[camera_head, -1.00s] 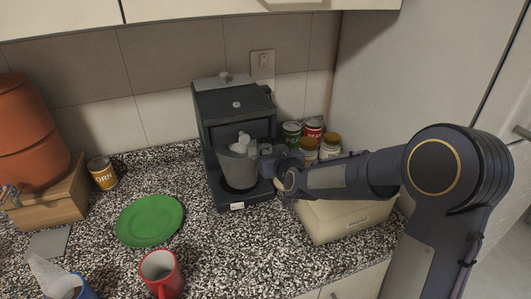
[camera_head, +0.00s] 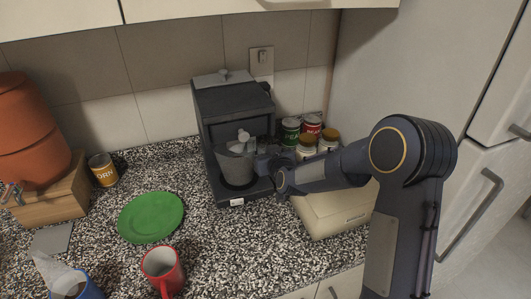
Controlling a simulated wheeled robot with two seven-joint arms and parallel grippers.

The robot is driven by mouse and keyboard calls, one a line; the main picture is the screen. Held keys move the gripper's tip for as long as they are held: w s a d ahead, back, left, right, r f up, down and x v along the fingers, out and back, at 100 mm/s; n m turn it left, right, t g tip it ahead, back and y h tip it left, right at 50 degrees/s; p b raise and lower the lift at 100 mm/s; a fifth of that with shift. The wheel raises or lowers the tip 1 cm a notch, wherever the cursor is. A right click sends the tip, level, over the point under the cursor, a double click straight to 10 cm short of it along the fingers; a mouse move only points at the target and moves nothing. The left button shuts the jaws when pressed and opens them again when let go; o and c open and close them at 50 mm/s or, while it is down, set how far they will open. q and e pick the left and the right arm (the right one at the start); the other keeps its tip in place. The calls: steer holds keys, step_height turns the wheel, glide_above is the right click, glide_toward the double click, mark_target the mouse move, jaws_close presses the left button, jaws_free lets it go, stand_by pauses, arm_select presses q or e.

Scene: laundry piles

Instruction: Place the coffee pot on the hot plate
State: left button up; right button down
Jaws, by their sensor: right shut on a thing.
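The coffee pot (camera_head: 236,167), a grey see-through jug, is inside the open front of the black coffee machine (camera_head: 232,95). It looks upright over the dark round hot plate (camera_head: 238,184) at the machine's base. I cannot tell whether its bottom touches the plate. My right gripper (camera_head: 262,165) is at the right side of the pot, shut on it; its fingertips are small and partly hidden against the dark machine. My left gripper is not in view.
Several cans and jars (camera_head: 306,140) stand right of the machine, behind a beige box (camera_head: 330,212) under my right forearm. A green plate (camera_head: 151,217), a red mug (camera_head: 162,270) and a corn can (camera_head: 103,169) are to the left. Speckled counter is clear before the machine.

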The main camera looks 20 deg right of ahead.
steer(key=c, duration=1.5)
jaws_free()
steer(key=shift+r, duration=0.15)
steer(key=shift+s, duration=0.35)
steer(key=s+g+y, duration=0.1)
steer(key=s+g, duration=0.2)
steer(key=s, duration=1)
steer(key=s+a+m+g+y+b, duration=0.1)
steer(key=s+g, duration=0.2)
steer(key=s, duration=1.1)
steer(key=s+r+m+g+y, duration=0.1)
steer(key=s+g, duration=0.2)
steer(key=s, duration=1.1)
steer(key=shift+a, duration=0.15)
